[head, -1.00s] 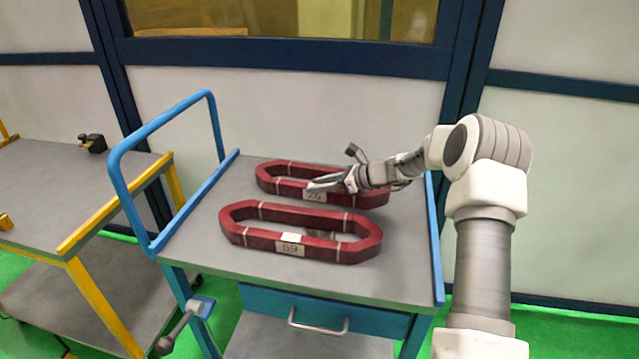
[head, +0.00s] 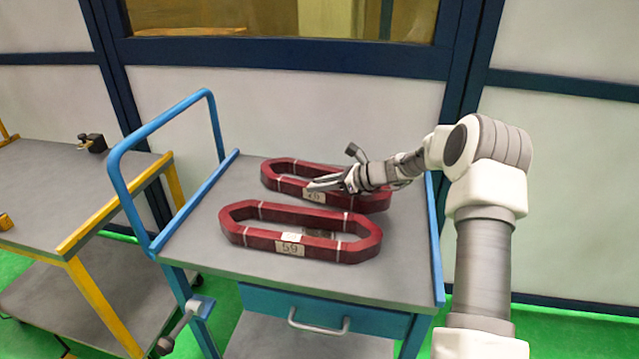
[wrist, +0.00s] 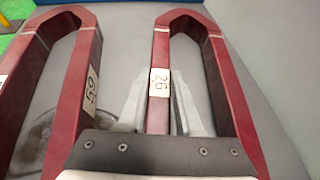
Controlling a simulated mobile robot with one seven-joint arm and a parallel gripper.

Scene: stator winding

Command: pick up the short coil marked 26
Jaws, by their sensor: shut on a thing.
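The short coil marked 26 (head: 282,181) is a dark red elongated ring at the back of the cart top. In the wrist view its near side bar with the 26 label (wrist: 159,82) runs between the two fingers of my gripper (wrist: 159,100). In the head view my gripper (head: 328,186) reaches in from the right over that bar. It is shut on the coil, and partly covers the label. Whether the coil is clear of the cart top cannot be told. A similar coil marked 59 (head: 262,243) lies in front; it also shows at left in the wrist view (wrist: 72,100).
The grey cart top (head: 200,235) has a blue handle rail (head: 125,198) at left and a blue edge at right. A yellow-edged table (head: 50,190) stands to the left. A wall panel (head: 290,110) is close behind the cart.

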